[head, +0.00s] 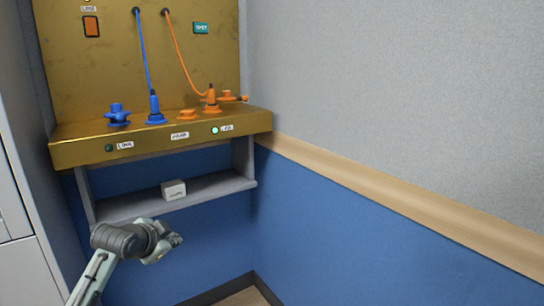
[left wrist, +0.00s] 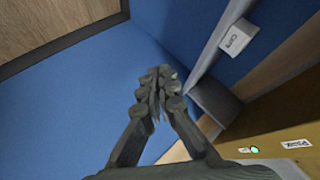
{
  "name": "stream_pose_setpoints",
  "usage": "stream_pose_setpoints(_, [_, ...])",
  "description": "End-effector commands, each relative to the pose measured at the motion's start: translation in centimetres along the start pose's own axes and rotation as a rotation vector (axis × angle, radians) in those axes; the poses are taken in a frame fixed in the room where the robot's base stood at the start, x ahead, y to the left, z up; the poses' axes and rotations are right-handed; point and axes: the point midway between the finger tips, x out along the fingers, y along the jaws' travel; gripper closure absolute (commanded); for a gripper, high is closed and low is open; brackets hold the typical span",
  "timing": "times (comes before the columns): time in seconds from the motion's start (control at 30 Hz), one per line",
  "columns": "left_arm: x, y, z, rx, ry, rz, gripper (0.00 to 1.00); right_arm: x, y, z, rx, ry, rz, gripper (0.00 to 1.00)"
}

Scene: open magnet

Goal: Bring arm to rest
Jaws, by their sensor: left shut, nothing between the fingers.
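My left gripper (head: 172,243) is at the lower left of the head view, in front of and a little below the grey shelf (head: 218,188). In the left wrist view the fingers of my left gripper (left wrist: 158,90) are closed together with nothing between them. Blue wall and floor show behind them. The gripper appears clear of the shelf and the panel. My right gripper is in neither view.
A brass panel (head: 60,152) with blue and orange plugs and cords stands above the shelf. A small white labelled box (head: 173,190) sits on the shelf; it also shows in the left wrist view (left wrist: 236,38). A wooden rail (head: 400,205) runs along the right wall.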

Motion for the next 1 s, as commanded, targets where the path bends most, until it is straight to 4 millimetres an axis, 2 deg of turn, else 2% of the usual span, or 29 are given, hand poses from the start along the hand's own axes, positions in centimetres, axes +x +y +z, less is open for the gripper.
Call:
stream_pose_setpoints(0.03, [0.9,3.3,3.1,-0.054,-0.047,0.035,1.00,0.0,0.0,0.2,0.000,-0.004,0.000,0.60])
stream_pose_setpoints(0.13, [1.7,8.8,8.5,-0.159,-0.134,0.082,1.00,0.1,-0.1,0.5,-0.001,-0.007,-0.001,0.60])
stream_pose_setpoints(0.27, [1.3,15.9,15.6,-0.292,-0.257,0.128,1.00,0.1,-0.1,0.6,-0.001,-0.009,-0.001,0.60])
stream_pose_setpoints(0.4, [-0.7,23.4,23.0,-0.424,-0.398,0.162,1.00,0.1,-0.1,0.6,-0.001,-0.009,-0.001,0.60])
stream_pose_setpoints(0.5, [-3.0,28.3,27.7,-0.504,-0.498,0.174,1.00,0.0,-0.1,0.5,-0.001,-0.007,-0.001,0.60])
stream_pose_setpoints(0.6, [-5.4,32.0,31.3,-0.568,-0.580,0.176,1.00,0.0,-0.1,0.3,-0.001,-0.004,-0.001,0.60])
stream_pose_setpoints(0.7, [-7.3,34.5,33.8,-0.610,-0.638,0.175,1.00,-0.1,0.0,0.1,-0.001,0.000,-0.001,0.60])
stream_pose_setpoints(0.8, [-8.4,35.9,35.1,-0.633,-0.670,0.173,1.00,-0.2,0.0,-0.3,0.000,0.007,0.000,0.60])
stream_pose_setpoints(1.0, [-8.8,36.3,35.5,-0.641,-0.682,0.171,1.00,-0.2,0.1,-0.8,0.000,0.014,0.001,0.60])
